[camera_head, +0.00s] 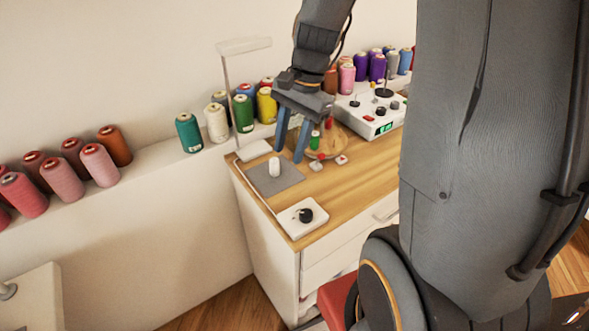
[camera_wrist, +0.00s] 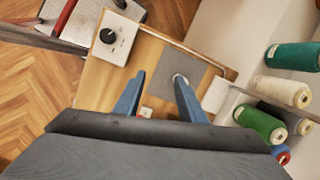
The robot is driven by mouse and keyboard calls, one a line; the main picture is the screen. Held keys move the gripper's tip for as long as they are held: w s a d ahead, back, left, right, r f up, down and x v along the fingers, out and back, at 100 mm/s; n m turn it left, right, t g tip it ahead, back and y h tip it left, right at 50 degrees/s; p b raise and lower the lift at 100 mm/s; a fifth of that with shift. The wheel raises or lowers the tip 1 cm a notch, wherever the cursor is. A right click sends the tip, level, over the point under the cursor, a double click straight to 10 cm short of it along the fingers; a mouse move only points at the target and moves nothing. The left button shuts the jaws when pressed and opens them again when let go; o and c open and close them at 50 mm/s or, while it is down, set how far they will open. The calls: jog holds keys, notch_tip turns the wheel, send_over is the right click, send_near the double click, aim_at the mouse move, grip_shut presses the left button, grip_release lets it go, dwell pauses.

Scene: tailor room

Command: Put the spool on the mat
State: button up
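A small white spool (camera_head: 274,167) stands upright on the grey mat (camera_head: 289,178) on the wooden table top. In the wrist view the spool (camera_wrist: 180,78) shows as a pale round end at the tip of the right-hand finger, partly hidden by it, on the mat (camera_wrist: 205,76). My gripper (camera_head: 289,155) is open and empty, fingers pointing down, beside the spool, to its right in the head view. In the wrist view the space between the fingertips (camera_wrist: 159,74) holds nothing. I cannot tell whether the finger touches the spool.
A white box with a black knob (camera_head: 304,217) sits at the table's front corner. A thin stand (camera_head: 228,90) rises at the left edge. Large thread cones (camera_head: 189,133) line the ledge behind.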

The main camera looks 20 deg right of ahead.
jog(key=s+a+f+n+h, duration=0.1)
jog(key=s+a+n+h, duration=0.1)
jog(key=s+n, duration=0.8)
jog(key=shift+a+f+n+t+h, duration=0.3)
jog(key=shift+f+n+t, duration=0.1)
jog(key=shift+n, duration=0.9)
